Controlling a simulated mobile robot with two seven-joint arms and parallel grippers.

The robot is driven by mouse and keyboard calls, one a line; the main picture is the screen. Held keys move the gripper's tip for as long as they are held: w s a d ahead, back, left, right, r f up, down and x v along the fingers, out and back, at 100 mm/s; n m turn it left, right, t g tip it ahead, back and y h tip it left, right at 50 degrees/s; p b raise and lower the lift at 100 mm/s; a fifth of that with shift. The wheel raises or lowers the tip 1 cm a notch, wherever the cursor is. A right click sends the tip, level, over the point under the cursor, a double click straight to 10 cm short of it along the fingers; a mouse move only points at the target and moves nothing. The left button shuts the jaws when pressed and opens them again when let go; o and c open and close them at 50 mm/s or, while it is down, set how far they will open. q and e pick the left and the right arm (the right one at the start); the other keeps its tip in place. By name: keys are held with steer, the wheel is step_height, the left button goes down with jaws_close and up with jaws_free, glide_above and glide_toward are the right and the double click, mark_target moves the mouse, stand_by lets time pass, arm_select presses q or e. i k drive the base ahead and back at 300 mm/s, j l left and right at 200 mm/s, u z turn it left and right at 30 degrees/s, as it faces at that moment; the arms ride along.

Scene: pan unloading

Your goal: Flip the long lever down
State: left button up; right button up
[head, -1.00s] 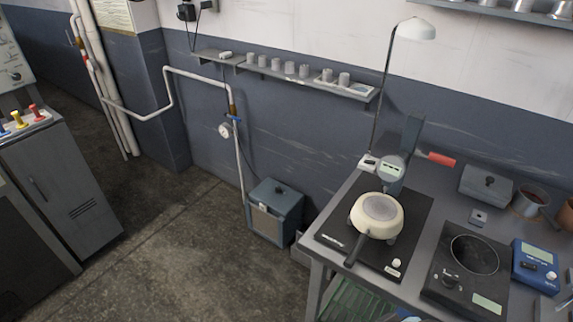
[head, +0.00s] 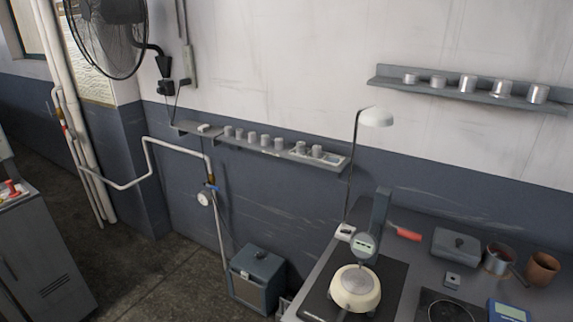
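I cannot make out for certain which part is the long lever. A blue handle (head: 211,187) sits on the thin white pipe, just above a round gauge (head: 204,198). A red-and-orange fitting (head: 63,127) is on the upright pipes at the far left. A small red control (head: 13,187) stands on top of the grey cabinet (head: 45,255) at the left edge. Neither of my grippers shows in the head view.
The bench at right holds a cream pan (head: 355,290) on a black plate, a red-handled item (head: 405,233), a grey lidded box (head: 456,246) and pots. A grey-blue box (head: 256,280) stands on the floor. Floor between cabinet and box is clear.

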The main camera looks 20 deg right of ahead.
mark_target(403, 232)
steer(key=z, duration=1.35)
